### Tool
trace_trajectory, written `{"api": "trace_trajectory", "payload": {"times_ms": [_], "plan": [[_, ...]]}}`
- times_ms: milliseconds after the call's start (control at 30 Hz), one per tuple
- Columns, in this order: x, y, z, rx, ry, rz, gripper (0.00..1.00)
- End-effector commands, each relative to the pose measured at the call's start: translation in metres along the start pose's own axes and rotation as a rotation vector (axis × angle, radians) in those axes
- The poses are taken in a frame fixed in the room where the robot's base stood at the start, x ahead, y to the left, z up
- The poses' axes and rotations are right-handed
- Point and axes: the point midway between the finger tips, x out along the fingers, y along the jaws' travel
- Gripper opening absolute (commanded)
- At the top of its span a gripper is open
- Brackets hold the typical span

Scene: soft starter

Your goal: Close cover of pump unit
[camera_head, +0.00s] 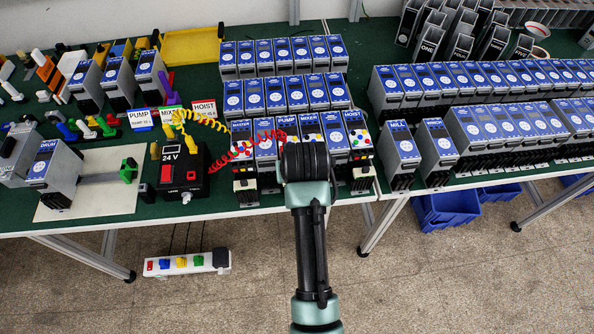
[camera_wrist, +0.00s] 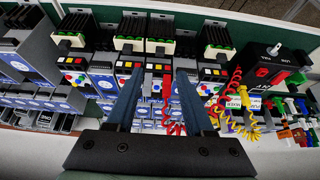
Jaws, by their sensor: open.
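The pump unit (camera_head: 287,121) stands in the front row on the green table, its PUMP label showing just above my arm. My arm hides most of its front in the head view, so I cannot tell how its cover stands. In the wrist view my gripper (camera_wrist: 157,76) is open, its two dark fingers apart in front of a row of units with coloured buttons. A red coiled lead (camera_wrist: 167,88) shows between the fingers. I cannot read which unit lies between them, and no contact is clear. The fingertips are hidden in the head view.
A black 24 V supply (camera_head: 184,172) with yellow and red coiled leads is at left. More units crowd behind.

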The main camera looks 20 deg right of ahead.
Motion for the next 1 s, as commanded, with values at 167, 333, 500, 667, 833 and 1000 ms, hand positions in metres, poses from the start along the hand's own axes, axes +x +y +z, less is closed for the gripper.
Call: {"api": "trace_trajectory", "payload": {"times_ms": [167, 333, 500, 667, 833, 1000], "plan": [[-0.021, 0.000, 0.000, 0.000, 0.002, 0.000, 0.53], [-0.029, 0.000, 0.000, 0.000, 0.000, 0.000, 0.53], [-0.030, 0.000, 0.000, 0.000, -0.001, 0.000, 0.53], [-0.030, 0.000, 0.000, 0.000, -0.001, 0.000, 0.53], [-0.030, 0.000, 0.000, 0.000, -0.001, 0.000, 0.53], [-0.037, -0.004, -0.014, -0.007, 0.049, -0.002, 0.53]]}}
